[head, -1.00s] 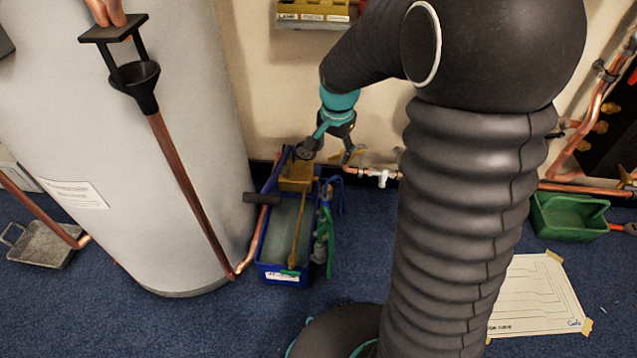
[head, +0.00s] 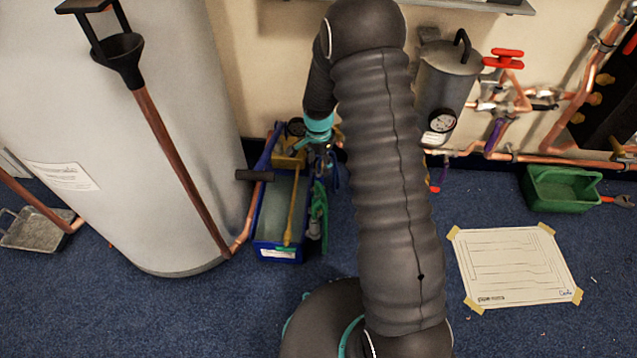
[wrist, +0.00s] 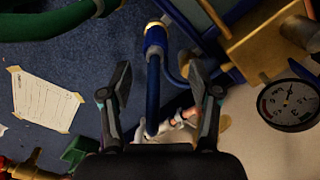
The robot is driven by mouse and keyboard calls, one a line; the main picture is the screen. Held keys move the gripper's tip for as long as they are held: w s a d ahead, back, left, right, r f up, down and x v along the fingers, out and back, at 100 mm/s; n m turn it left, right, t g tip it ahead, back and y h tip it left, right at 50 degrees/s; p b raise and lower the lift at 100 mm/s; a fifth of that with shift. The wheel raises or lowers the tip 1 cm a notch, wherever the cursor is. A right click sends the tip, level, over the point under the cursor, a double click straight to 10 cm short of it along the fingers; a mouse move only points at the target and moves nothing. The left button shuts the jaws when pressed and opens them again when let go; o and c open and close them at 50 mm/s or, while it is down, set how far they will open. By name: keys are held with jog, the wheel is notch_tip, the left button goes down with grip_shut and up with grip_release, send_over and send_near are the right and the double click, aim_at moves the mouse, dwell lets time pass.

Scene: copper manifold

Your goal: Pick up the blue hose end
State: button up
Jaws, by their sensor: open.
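The blue hose (wrist: 153,92) hangs in the middle of the wrist view, with a brass-coloured collar (wrist: 156,26) near its upper end. My gripper (wrist: 160,82) is open, one finger on each side of the hose in the picture. I see no contact, and cannot tell whether the hose lies fully between the fingers in depth. In the head view the blue hose (head: 334,176) shows at the right side of the blue crate (head: 262,218), just below my wrist. My arm hides the fingers there.
A green hose (wrist: 48,24) hangs close by. A pressure gauge (wrist: 287,102) and yellow parts sit right of my gripper in the wrist view. The white cylinder (head: 165,190) stands left.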

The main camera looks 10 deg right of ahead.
aim_at(319, 180)
notch_tip(319, 180, down, 2)
jog(key=shift+f, duration=0.2)
jog(key=shift+s+f, duration=0.15)
jog(key=shift+f, duration=1.2)
jog(key=shift+s+f, duration=0.15)
jog(key=shift+f, duration=1.15)
jog(key=shift+c, duration=0.2)
grip_shut()
